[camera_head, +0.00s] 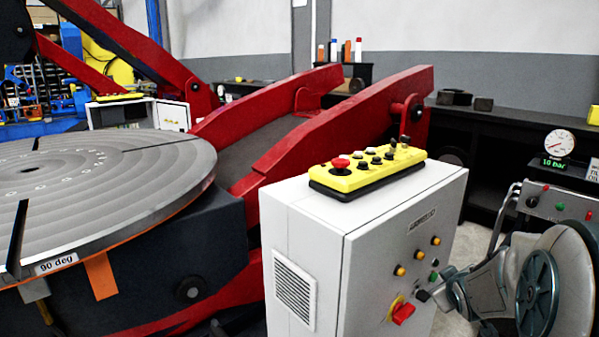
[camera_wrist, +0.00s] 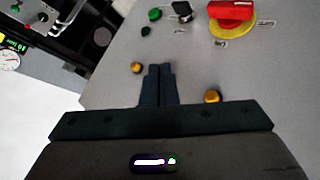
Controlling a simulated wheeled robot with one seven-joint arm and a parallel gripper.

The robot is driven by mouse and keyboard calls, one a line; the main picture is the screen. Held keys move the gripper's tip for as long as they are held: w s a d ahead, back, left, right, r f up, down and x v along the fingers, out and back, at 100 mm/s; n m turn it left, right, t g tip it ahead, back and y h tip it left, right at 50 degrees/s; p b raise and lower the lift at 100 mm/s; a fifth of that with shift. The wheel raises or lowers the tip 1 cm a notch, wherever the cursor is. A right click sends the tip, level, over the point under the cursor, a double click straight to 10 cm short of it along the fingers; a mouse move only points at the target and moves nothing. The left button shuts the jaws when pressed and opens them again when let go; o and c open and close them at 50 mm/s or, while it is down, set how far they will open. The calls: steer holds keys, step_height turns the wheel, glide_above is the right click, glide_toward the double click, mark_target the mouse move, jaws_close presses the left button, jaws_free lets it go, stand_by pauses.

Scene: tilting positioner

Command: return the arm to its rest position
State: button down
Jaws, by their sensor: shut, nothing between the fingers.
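My gripper (camera_wrist: 158,70) shows in the wrist view with its two dark fingers together and nothing between them. The fingers point at the grey front panel of the control cabinet (camera_wrist: 106,40), between two yellow lamps (camera_wrist: 137,67) (camera_wrist: 212,96). I cannot tell whether the fingertips touch the panel. In the head view my arm is bent at the lower right, its end close to the front of the white cabinet (camera_head: 318,240). The fingertips are hard to make out there.
The panel carries a red rotary switch (camera_head: 403,313) on a yellow plate. A yellow button box (camera_head: 367,170) lies on the cabinet. The positioner's round table (camera_head: 100,190) and red arms (camera_head: 340,125) stand to the left. A gauge (camera_head: 559,143) is at the right.

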steer(key=s+a+r+m+g+y+p, duration=0.3)
steer(key=s+a+r+g+p, duration=0.4)
steer(key=s+a+r+p, duration=1.1)
steer(key=s+a+r+m, duration=0.1)
steer(key=s+r, duration=0.2)
steer(key=s, duration=0.2)
steer(key=shift+s+a+m+g, duration=0.25)
steer(key=shift+m+g, duration=0.15)
steer(key=shift+d, duration=0.1)
